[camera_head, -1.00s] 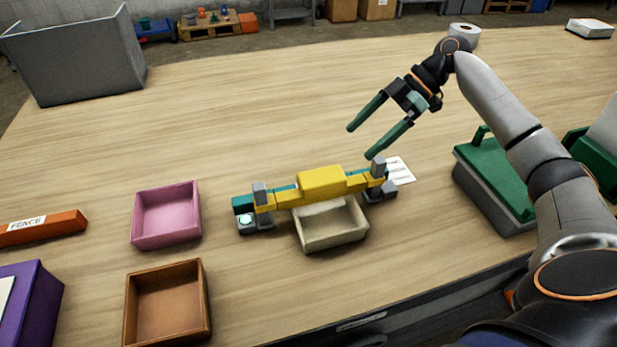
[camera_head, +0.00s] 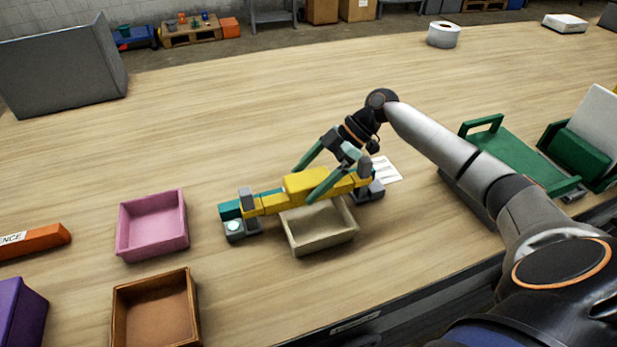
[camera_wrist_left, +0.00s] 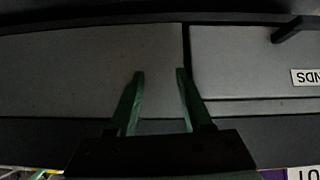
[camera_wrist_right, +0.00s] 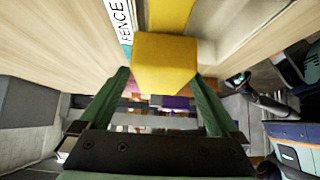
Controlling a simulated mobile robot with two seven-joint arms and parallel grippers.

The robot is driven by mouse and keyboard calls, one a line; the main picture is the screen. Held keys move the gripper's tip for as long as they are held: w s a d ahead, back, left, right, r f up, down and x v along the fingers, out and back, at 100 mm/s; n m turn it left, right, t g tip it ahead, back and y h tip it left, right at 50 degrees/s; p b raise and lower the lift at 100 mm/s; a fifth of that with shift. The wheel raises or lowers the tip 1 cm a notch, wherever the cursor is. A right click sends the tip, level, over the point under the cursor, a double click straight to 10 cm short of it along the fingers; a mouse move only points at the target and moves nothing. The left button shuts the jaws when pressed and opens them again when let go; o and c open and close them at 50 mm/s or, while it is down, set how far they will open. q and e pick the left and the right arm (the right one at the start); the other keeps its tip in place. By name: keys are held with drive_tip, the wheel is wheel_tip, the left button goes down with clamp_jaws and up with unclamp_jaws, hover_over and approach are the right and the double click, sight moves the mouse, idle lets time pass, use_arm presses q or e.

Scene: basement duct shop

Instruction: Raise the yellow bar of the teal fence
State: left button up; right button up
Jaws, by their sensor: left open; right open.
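The teal fence (camera_head: 230,210) stands mid-table with a grey post near each end. Its yellow bar (camera_head: 268,204) lies low along it, with a thicker block in the middle. My right gripper (camera_head: 304,186) is open, its green fingers on either side of that block. In the right wrist view the yellow block (camera_wrist_right: 165,62) shows between the open fingers, with a gap at least on the left; contact on the right is unclear. My left gripper (camera_wrist_left: 160,71) is open and empty in front of grey drawer-like panels; it is outside the head view.
A beige tray (camera_head: 322,241) stands right in front of the fence. A pink tray (camera_head: 153,238) and a brown tray (camera_head: 155,336) stand to its left, with an orange FENCE bar (camera_head: 35,243) beyond.

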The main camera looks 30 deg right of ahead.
drive_tip(key=shift+a+f, duration=0.1)
drive_tip(key=shift+f, duration=0.05)
drive_tip(key=shift+c, duration=0.3)
clamp_jaws()
idle(0.5)
